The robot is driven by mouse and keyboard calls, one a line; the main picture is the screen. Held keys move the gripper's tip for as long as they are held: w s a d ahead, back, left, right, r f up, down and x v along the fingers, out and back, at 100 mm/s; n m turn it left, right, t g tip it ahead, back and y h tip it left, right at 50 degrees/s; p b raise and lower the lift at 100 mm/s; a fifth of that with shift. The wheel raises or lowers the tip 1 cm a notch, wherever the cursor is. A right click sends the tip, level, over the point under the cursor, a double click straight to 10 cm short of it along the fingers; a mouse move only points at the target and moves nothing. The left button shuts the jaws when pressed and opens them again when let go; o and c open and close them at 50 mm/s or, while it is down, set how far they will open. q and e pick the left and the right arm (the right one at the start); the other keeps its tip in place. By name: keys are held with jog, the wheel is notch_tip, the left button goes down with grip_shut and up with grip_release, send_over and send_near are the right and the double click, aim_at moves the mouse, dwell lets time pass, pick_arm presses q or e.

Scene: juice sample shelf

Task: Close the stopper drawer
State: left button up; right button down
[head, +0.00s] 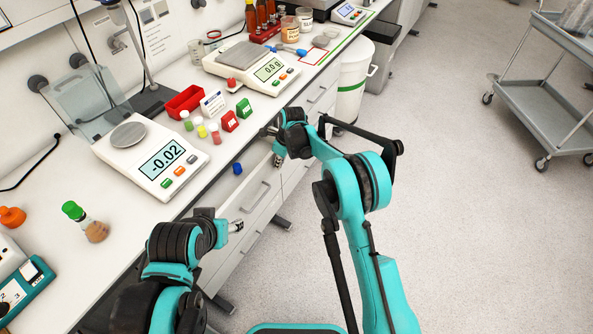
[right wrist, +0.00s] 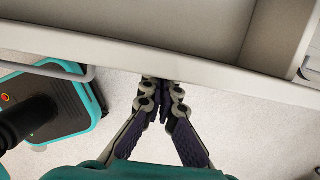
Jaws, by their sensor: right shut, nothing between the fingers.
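The stopper drawer stands pulled out from the bench in the head view, its white front (head: 262,183) facing the aisle and a handle on it. In the right wrist view its front panel (right wrist: 220,78) crosses the top, with a bare grey interior behind it and part of the handle at the left. My right gripper (head: 278,158) is at the far end of the drawer front. In the right wrist view its fingers (right wrist: 162,88) are shut and empty, tips at the outer face; contact is unclear. My left gripper (head: 236,226) is mostly hidden behind its own wrist.
A blue stopper (head: 238,168) shows near the bench edge, by the drawer. Balances (head: 150,160), a red bin (head: 185,102) and small coloured containers stand on the bench. A white waste bin (head: 352,80) stands beyond. The floor right of the bench is clear up to a grey cart (head: 550,105).

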jog(key=shift+w+a, duration=0.45)
jog(key=shift+a, duration=0.35)
jog(key=shift+w+a, duration=0.45)
jog(key=shift+a, duration=0.3)
jog(key=shift+w+a, duration=0.45)
jog(key=shift+a, duration=0.35)
